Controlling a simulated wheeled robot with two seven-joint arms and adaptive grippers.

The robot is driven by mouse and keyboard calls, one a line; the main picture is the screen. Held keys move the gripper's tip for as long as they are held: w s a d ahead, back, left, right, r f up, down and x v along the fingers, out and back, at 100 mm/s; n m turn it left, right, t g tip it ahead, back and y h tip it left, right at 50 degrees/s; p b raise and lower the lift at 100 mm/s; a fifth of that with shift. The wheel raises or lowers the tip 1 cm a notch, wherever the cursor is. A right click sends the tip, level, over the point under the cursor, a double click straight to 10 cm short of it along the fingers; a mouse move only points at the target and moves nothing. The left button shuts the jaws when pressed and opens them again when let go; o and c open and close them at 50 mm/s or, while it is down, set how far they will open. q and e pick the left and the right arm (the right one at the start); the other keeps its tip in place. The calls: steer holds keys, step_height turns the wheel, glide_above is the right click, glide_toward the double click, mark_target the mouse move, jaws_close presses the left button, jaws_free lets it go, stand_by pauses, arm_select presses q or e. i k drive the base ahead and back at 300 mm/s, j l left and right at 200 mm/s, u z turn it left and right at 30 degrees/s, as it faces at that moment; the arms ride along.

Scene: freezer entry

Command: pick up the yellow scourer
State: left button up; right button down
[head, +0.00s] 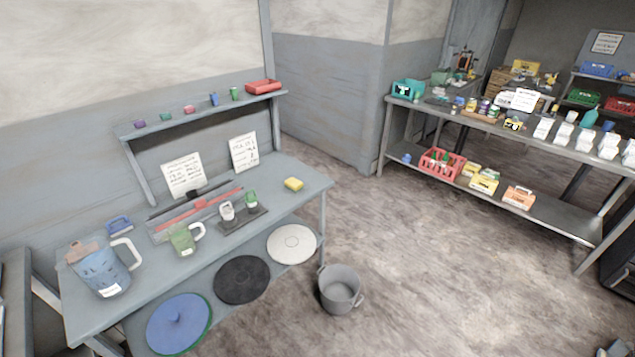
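A small yellow scourer (293,184) lies on the grey workbench (310,178) near its right end, with clear bench top around it. It appears as a yellow block with a darker lower edge. Nothing covers it. Neither of my grippers shows in the head view, so their state and their distance from the scourer are hidden.
Left of the scourer stand a dark tray (232,223) with small containers, a green jug (184,240) and a large blue jug (100,268). A shelf (190,117) hangs above. A grey bucket (340,288) stands on the floor. Open floor lies right of the bench.

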mark_target(292, 185)
steer(key=i+j+z, duration=0.15)
steer(key=j+z, duration=0.3)
steer(key=i+j+z, duration=0.15)
steer(key=j+z, duration=0.25)
steer(key=i+j+z, duration=0.1)
steer(key=j+z, duration=0.4)
steer(key=j, duration=0.3)
